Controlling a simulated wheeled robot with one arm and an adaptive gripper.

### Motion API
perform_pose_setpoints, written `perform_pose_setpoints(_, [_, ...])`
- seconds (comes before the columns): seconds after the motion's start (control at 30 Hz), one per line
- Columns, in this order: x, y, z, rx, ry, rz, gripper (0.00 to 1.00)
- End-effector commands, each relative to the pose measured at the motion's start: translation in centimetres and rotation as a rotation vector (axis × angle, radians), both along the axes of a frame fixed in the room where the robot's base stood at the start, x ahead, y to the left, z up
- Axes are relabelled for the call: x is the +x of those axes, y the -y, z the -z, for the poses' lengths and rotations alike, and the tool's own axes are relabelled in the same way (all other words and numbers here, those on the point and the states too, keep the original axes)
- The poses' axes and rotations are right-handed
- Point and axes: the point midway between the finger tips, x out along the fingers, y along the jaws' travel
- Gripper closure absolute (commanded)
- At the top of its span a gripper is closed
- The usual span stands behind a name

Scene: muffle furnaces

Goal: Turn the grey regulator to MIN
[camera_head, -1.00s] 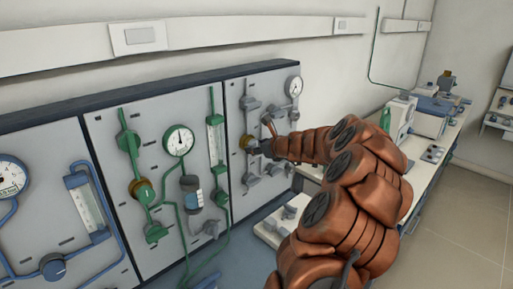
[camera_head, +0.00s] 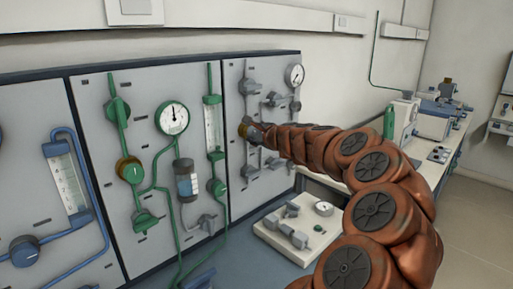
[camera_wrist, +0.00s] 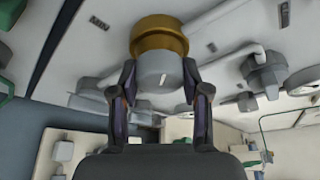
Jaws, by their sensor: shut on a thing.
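The grey regulator (camera_wrist: 158,72) has a grey knob with a short white mark and a wide brass ring behind it. In the head view its brass ring (camera_head: 243,130) shows on the right panel, and the knob is mostly hidden by my gripper. My gripper (camera_wrist: 158,82) has one finger on each side of the grey knob and is shut on it. In the head view my gripper (camera_head: 257,134) is at the panel. A MIN label (camera_wrist: 100,22) is on the panel, up and left of the brass ring in the wrist view. The mark is nearly upright there, leaning slightly right.
Grey pipes and valves (camera_wrist: 264,75) sit close beside the regulator. A round gauge (camera_head: 294,74) is above right. Green fittings (camera_head: 130,170) fill the middle panel. A pale box with fittings (camera_head: 297,230) stands below the arm.

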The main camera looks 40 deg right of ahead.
Motion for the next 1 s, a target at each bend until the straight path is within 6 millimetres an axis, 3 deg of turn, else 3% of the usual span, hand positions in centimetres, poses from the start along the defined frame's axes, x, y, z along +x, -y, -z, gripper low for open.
perform_pose_setpoints(0.03, [0.05,-0.13,0.80,-0.042,0.003,-0.002,0.88])
perform_pose_setpoints(1.0, [-0.01,-0.05,0.68,-0.747,-0.014,0.001,0.88])
